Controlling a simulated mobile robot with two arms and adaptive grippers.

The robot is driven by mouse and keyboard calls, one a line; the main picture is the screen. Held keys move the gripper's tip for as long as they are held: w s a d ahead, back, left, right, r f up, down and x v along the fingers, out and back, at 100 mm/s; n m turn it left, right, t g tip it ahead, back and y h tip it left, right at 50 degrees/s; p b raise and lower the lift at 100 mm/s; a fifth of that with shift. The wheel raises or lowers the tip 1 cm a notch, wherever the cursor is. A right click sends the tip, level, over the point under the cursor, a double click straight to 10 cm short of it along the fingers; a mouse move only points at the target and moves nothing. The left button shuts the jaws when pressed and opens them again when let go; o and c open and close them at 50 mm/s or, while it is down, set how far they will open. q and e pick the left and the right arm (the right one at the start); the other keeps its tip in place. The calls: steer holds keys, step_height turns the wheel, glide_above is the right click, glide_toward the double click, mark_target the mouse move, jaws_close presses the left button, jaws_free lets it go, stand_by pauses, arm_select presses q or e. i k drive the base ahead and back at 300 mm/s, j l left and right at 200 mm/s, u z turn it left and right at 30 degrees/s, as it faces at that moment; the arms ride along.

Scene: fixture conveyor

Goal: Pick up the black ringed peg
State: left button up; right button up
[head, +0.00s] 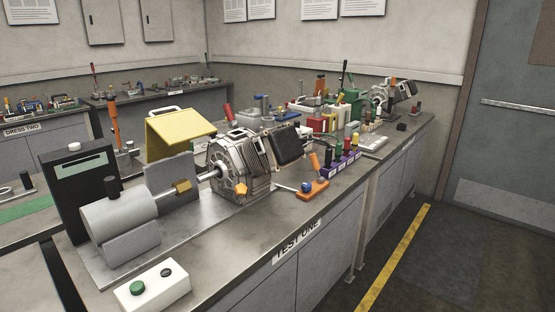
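A small purple rack (342,167) stands on the bench labelled TEST ONE, right of the grey motor. Several short coloured pegs stand upright in it in a row. The pegs are too small here for me to make out rings. Neither of my grippers is in view, and nothing is seen touching the rack.
The grey motor (236,165) and a yellow guard (180,132) fill the bench left of the rack. An orange block (312,190) with a blue-tipped tool lies in front. A white button box (152,287) is at the near corner. Floor (440,255) right of the bench is clear.

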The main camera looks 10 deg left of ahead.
mark_target(328, 151)
steer(key=i+l+u, duration=0.35)
steer(key=i+l, duration=0.7)
steer(key=l, duration=0.15)
